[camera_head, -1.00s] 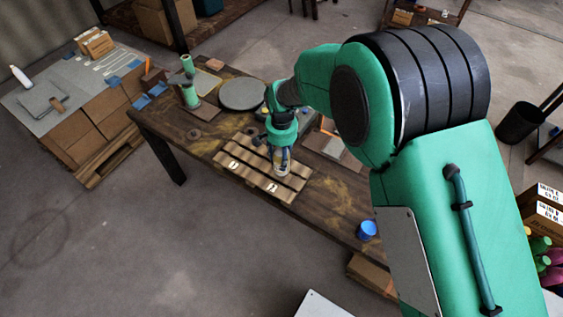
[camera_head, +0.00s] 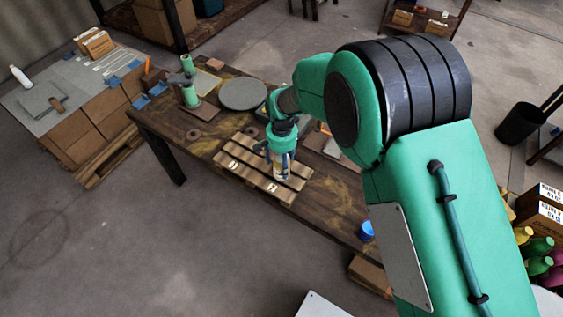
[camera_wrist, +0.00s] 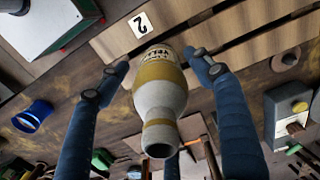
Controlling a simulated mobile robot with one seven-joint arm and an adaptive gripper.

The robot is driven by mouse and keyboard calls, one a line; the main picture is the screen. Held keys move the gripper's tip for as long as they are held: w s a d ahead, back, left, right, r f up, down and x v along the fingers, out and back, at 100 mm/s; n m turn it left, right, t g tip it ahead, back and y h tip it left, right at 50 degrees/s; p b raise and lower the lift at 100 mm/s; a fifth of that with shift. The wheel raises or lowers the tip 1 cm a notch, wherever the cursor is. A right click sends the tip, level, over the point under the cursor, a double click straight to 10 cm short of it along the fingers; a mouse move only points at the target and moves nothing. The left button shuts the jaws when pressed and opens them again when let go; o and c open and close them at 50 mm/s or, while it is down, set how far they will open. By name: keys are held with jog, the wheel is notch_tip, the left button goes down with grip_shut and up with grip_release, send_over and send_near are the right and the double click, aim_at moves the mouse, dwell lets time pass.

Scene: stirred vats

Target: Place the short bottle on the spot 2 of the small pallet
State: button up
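The short bottle (camera_wrist: 158,90) is cream with a tan band and a dark printed label. Its open mouth points toward the wrist camera and its base toward the pallet. In the head view the bottle (camera_head: 281,170) hangs below my gripper (camera_head: 282,155), over the small slatted wooden pallet (camera_head: 241,170). The label 2 (camera_wrist: 140,25) lies just beyond the bottle's base; it also shows in the head view (camera_head: 272,188). I cannot tell whether the base touches the slats.
The label 1 (camera_head: 232,165) marks the pallet's left part. A blue cup (camera_head: 366,230) stands near the table's right end. A round grey plate (camera_head: 242,94) and a green stand (camera_head: 189,88) are at the back left. The pallet's visible slats hold nothing else.

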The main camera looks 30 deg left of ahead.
notch_tip(320, 180, up, 12)
jog(key=shift+r+p, duration=0.1)
jog(key=shift+p, duration=1.1)
dwell(0.6)
jog(key=shift+w+d+r, duration=0.1)
jog(key=shift+r, duration=0.1)
jog(key=w+d+r+m+t+y, duration=0.1)
jog(key=d+r, duration=1.1)
jog(key=d, duration=0.3)
jog(key=w+d+r+t, duration=0.1)
jog(key=w+d+r, duration=0.1)
jog(key=d+r, duration=1.1)
jog(key=s+d+r+m+t, duration=0.15)
jog(key=s+d, duration=0.25)
jog(key=d, duration=0.4)
jog(key=s+d+r, duration=0.3)
jog(key=s+d, duration=0.1)
jog(key=d, duration=0.4)
jog(key=s+d+t+h, duration=0.1)
jog(key=s+d+t, duration=0.1)
jog(key=s+d, duration=0.8)
jog(key=shift+s+d+r, duration=0.15)
jog(key=shift+s+r, duration=0.1)
jog(key=shift+s, duration=0.7)
